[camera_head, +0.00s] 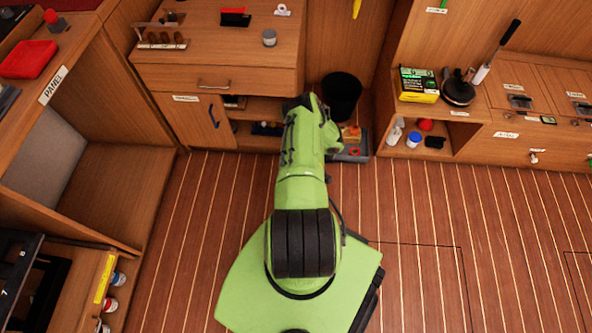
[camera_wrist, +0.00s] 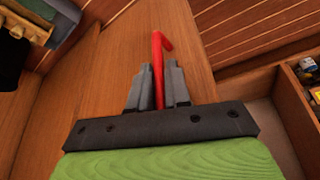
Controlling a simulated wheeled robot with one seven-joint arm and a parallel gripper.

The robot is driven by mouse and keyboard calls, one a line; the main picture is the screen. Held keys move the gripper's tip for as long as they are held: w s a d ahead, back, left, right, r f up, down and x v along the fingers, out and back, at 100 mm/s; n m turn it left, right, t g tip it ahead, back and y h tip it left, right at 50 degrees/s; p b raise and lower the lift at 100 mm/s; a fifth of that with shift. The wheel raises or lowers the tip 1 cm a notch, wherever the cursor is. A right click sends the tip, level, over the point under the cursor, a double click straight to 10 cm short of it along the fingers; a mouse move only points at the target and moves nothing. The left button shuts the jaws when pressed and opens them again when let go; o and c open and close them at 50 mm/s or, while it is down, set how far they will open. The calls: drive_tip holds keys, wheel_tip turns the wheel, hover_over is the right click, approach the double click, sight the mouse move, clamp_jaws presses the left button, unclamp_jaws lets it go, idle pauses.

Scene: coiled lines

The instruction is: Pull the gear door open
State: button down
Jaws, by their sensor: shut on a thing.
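My gripper (camera_wrist: 159,67) is shut on a red bent handle (camera_wrist: 158,45) in the wrist view, one grey finger on each side of it. The handle stands out in front of a plain wooden panel (camera_wrist: 110,75), which seems to be the gear door; no label on it shows. In the head view my arm reaches to the low cabinet at the back, and the arm hides my gripper and the red handle. A labelled cabinet door (camera_head: 183,122) with a blue handle (camera_head: 214,116) is left of my arm; its label is too small to read.
An open compartment (camera_wrist: 291,117) with small jars lies right of the panel in the wrist view. A black bin (camera_head: 341,97) stands beyond my arm. A drawer (camera_head: 240,84) is above the labelled door. The striped floor (camera_head: 430,220) is clear on the right.

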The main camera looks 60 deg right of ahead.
drive_tip(key=shift+s+d, duration=0.3)
drive_tip(key=shift+s, duration=0.05)
drive_tip(key=c, duration=1.2)
unclamp_jaws()
drive_tip(key=shift+o, duration=0.2)
drive_tip(key=shift+r, duration=0.1)
drive_tip(key=p+v, duration=0.6)
drive_tip(key=v, duration=0.9)
drive_tip(key=shift+r, duration=0.3)
drive_tip(key=shift+d, duration=0.1)
